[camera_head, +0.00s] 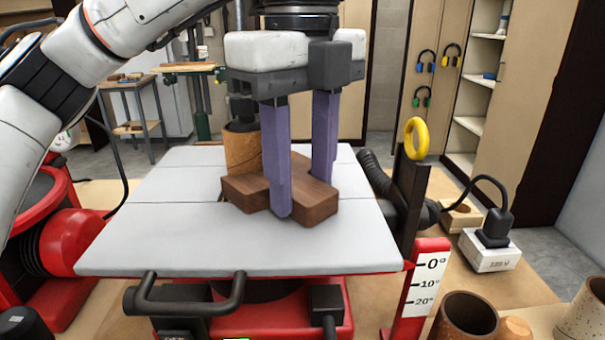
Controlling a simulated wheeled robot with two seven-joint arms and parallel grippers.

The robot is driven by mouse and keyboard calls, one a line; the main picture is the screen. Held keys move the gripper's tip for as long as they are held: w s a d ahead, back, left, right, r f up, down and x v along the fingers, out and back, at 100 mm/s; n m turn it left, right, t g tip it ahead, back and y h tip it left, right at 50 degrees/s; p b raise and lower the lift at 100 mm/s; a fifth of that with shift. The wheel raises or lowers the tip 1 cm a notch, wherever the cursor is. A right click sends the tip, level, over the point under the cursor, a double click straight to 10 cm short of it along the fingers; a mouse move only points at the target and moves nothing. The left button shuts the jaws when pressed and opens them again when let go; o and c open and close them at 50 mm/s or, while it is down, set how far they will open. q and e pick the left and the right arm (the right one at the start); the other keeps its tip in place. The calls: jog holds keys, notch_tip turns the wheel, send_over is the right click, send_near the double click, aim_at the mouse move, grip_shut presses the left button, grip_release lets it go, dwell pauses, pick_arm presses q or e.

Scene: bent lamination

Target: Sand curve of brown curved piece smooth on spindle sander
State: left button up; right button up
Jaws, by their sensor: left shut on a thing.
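The brown curved piece (308,205) is a dark wooden bent block lying on the pale table of the spindle sander (150,245). The sanding spindle (242,150), a tan-orange cylinder, stands upright just behind the piece, at its far left side. The piece appears close against the spindle, but I cannot tell whether they touch. My left gripper (300,190) points down from above, its purple fingers shut on the piece, one finger at the near side and one farther right. The fingers hide part of the piece. My right gripper is not in view.
A black upright with a yellow ring (417,138) and a dark hose stand at the table's right edge. An angle scale (425,285) is at the front right. Cylinders (465,318) and a white power box (490,250) lie on the bench right. Red machinery (75,250) is left.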

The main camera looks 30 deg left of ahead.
aim_at(289, 222)
pick_arm(q)
jog(key=shift+s+d, duration=0.15)
jog(key=shift+d, duration=0.05)
jog(key=shift+s, duration=0.25)
dwell(0.4)
jog(key=shift+s+a+b, duration=0.15)
jog(key=shift+s+b, duration=0.3)
jog(key=shift+s, duration=0.7)
jog(key=shift+a, duration=0.3)
dwell(1.5)
jog(key=shift+d, duration=0.3)
jog(key=shift+d, duration=0.1)
dwell(0.3)
jog(key=shift+s+d+r+p, duration=0.2)
jog(key=shift+s+d, duration=0.05)
jog(key=shift+d, duration=0.5)
jog(key=shift+s+d+r+p, duration=0.15)
jog(key=shift+s+d+r, duration=0.1)
jog(key=shift+d, duration=0.5)
jog(key=shift+s+d+r+p, duration=0.15)
jog(key=shift+s+d+p, duration=0.1)
jog(key=shift+d, duration=0.5)
